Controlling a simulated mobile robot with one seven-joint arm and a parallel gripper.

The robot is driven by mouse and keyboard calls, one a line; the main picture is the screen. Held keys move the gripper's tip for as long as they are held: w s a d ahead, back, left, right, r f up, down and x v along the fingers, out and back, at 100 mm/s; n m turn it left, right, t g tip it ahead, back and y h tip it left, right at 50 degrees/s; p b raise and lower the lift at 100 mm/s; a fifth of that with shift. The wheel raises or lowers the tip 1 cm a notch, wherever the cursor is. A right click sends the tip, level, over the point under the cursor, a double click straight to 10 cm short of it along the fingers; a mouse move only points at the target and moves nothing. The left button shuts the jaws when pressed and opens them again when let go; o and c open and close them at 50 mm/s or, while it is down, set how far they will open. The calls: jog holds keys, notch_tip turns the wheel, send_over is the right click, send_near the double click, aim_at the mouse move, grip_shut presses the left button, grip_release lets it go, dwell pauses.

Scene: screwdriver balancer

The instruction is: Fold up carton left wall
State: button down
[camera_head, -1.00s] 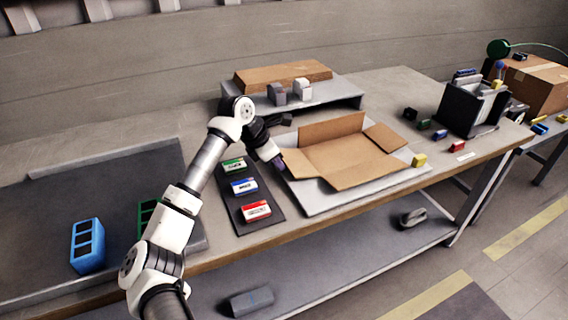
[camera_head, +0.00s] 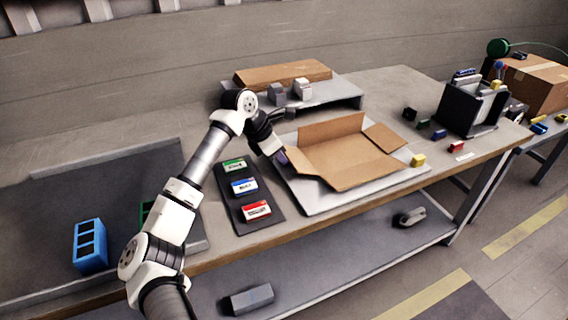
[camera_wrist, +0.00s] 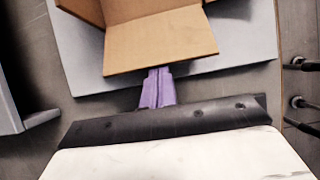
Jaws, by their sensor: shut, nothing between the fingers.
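The open brown carton (camera_head: 345,155) lies on a pale grey board, with its back wall (camera_head: 332,128) standing up. Its left wall (camera_head: 301,162) slants up and outward at the left side; it also shows in the wrist view (camera_wrist: 160,42). The right flap (camera_head: 384,138) leans outward. My gripper (camera_head: 282,157) is at the outer side of the left wall, low over the board. In the wrist view its purple fingers (camera_wrist: 158,74) are together and empty, their tips at the wall's outer edge. Whether they touch the wall is unclear.
A dark tray (camera_head: 262,222) with green, blue and red boxes lies left of the board. A raised grey shelf (camera_head: 335,97) with a flat brown carton stands behind. A yellow block (camera_head: 418,160) sits right of the carton. A black bin (camera_head: 470,108) stands further right.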

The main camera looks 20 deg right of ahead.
jog(key=shift+d+r+p, duration=0.4)
jog(key=shift+d+r, duration=0.25)
jog(key=shift+r, duration=0.1)
jog(key=shift+d+r, duration=0.25)
jog(key=shift+d, duration=0.05)
jog(key=shift+d+r+p, duration=0.35)
jog(key=shift+d+p, duration=0.05)
jog(key=shift+d, duration=0.3)
jog(key=shift+w+d+r, duration=0.1)
jog(key=shift+d+r, duration=0.1)
jog(key=shift+d, duration=0.4)
jog(key=shift+a, duration=0.15)
